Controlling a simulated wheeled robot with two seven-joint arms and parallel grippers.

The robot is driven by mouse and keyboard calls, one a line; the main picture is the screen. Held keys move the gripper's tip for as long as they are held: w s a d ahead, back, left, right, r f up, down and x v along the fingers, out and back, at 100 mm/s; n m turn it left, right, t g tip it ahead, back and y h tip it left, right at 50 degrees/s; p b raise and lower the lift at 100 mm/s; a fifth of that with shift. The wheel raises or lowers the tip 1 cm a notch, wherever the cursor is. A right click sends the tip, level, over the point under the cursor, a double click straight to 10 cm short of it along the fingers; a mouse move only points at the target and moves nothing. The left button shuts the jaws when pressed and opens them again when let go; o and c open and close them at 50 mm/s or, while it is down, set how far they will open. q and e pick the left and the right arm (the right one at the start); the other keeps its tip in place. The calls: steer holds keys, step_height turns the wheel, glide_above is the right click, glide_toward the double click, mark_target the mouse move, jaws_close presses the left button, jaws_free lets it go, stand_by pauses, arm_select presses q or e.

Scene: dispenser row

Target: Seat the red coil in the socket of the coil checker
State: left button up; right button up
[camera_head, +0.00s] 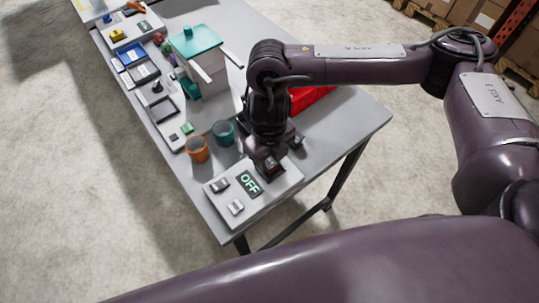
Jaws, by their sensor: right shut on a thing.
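My right gripper (271,166) points down over the checker's far right part. It is shut on a small dark red thing (272,171), which looks like the red coil; the jaws hide much of it. The socket is not clearly visible under the gripper, and I cannot tell whether the coil touches it. My left gripper is not in view.
An orange cup (197,149) and a teal cup (223,132) stand just behind the checker. A white dispenser with a teal lid (194,41) stands farther back. A red bin (312,98) is partly behind my right arm. Small devices line the table's left edge.

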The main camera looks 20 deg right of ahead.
steer(key=o, duration=1.4)
steer(key=shift+r+p, duration=3.4)
steer(key=shift+r, duration=0.15)
steer(key=shift+f, duration=0.1)
